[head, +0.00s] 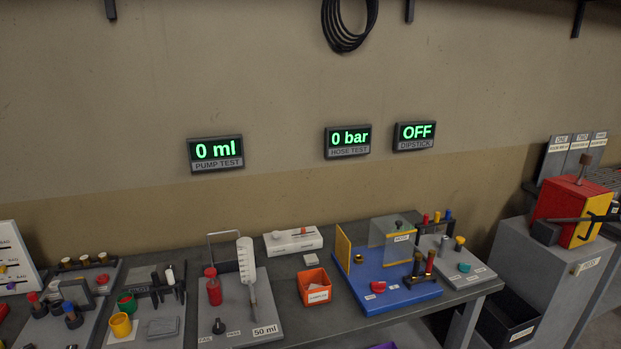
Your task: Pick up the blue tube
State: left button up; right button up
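Two things could be the blue tube. One is a small blue-topped piece (448,215) in a row with a red piece (425,219) and an orange piece (437,217) at the back of the right-hand grey board. The other is a short dark cylinder with a blue band (72,316) on the grey board at the far left. Both are small, and I cannot tell which is the tube. Neither of my grippers is in the head view.
The bench (385,322) carries several boards with small tools. An orange bin (314,287) stands mid-bench, left of a blue board (385,285) with a clear guard. A tall syringe (246,262) stands left of the bin. A grey cabinet (545,265) bears a red-yellow box (570,205).

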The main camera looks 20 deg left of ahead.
aim_at(67, 305)
jog(key=u, duration=2)
